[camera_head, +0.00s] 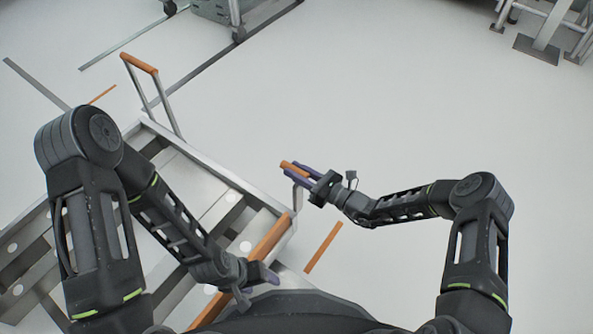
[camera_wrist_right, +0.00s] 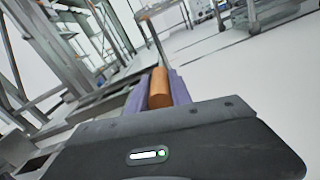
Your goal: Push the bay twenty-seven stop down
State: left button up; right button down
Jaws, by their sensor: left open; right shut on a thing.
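An orange handle (camera_head: 287,164) on a grey metal post stands beside the right end of a metal frame. I take it to be the stop, though no bay number is readable. My right gripper (camera_head: 300,170) has its purple fingers closed around this handle. In the right wrist view the orange handle (camera_wrist_right: 159,88) lies between the two purple fingers of the gripper (camera_wrist_right: 158,95). My left gripper (camera_head: 263,276) is open near a long orange bar (camera_head: 262,243) at the frame's near edge; I cannot tell whether it touches the bar.
The low metal frame (camera_head: 190,150) fills the left, with an upright orange-topped handle (camera_head: 140,62) at its far corner. An orange floor stripe (camera_head: 323,248) lies right of the frame. Metal stands (camera_head: 540,45) are at the far right. The floor between is clear.

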jog(key=shift+f, duration=0.1)
dwell(0.6)
notch_tip(320, 180, down, 7)
jog(key=b, duration=0.5)
jog(key=shift+f+b, duration=0.15)
jog(key=shift+b, duration=0.15)
jog(key=c, duration=1.5)
grip_release()
jog(key=shift+f, duration=0.15)
jog(key=o, duration=0.3)
jog(key=shift+r, duration=0.2)
jog(key=shift+o, duration=0.2)
jog(key=shift+d, duration=0.1)
